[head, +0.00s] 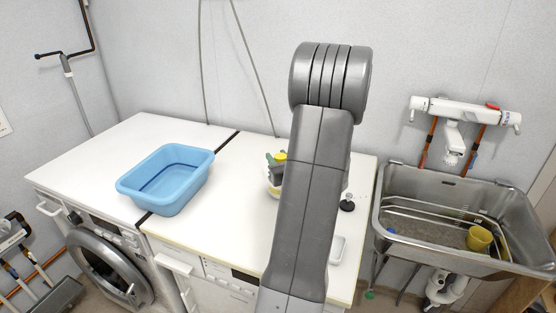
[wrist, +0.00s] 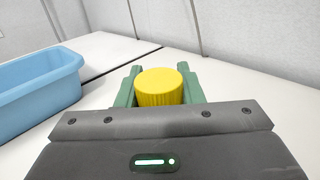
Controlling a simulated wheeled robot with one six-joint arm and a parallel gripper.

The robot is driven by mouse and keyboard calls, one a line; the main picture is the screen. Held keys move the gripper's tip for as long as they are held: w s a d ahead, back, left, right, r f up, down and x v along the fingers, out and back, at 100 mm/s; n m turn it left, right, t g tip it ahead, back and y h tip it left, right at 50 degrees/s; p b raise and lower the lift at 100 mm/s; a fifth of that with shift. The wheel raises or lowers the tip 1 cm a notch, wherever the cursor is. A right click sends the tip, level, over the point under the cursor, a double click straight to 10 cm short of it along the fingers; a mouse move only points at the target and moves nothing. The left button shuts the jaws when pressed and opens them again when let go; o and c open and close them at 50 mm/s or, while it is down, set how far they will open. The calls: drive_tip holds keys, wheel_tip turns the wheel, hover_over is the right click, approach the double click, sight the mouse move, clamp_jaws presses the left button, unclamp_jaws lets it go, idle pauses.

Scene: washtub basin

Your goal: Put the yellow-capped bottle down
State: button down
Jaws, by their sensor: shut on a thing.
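The yellow-capped bottle shows by its yellow cap (wrist: 160,87) between the two green fingers of my gripper (wrist: 158,88) in the wrist view. My gripper is shut on it. In the head view the yellow cap (head: 280,157) and part of a pale body show just left of my arm, over the right white machine top. My arm hides most of the bottle. I cannot tell whether its base touches the top. The bottle looks upright.
A blue basin (head: 146,191) stands on the white tops to the left of the bottle, across the dark seam. A steel sink (head: 400,222) with a yellow cup (head: 479,239) is at right. A small dark object (head: 347,205) lies right of my arm. White surface around the basin is clear.

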drive_tip(key=shift+f, duration=0.15)
drive_tip(key=shift+f, duration=0.15)
drive_tip(key=c, duration=1)
unclamp_jaws()
drive_tip(key=shift+o, duration=0.2)
